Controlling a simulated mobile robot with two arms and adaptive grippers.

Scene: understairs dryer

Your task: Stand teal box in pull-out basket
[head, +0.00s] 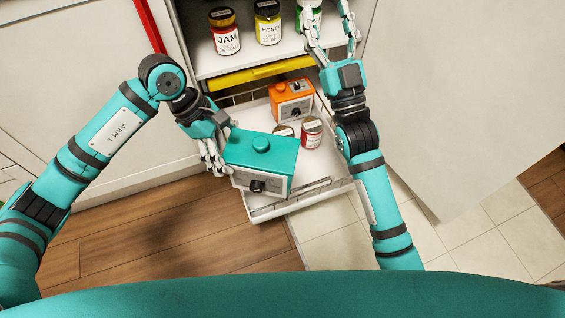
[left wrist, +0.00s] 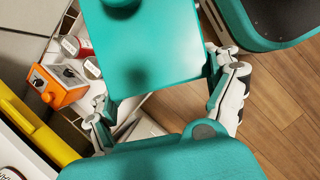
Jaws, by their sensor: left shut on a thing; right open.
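The teal box (head: 262,158) has a round teal knob on its top and a pale front panel with a dark dial. My left gripper (head: 218,150) is shut on its left side; in the left wrist view the fingers (left wrist: 165,108) lie along two sides of the box (left wrist: 155,45). The box appears over the front left part of the white pull-out basket (head: 300,203); whether it touches the basket is unclear. My right gripper (head: 329,22) is open, high up by the shelf, its fingers in front of a green-labelled jar (head: 309,17).
The basket also holds an orange box (head: 291,98) at the back and red-labelled jars (head: 312,131). Above is a shelf with a jam jar (head: 225,32) and a honey jar (head: 268,24), and a yellow strip (head: 258,74) below. A large white panel (head: 450,110) stands right.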

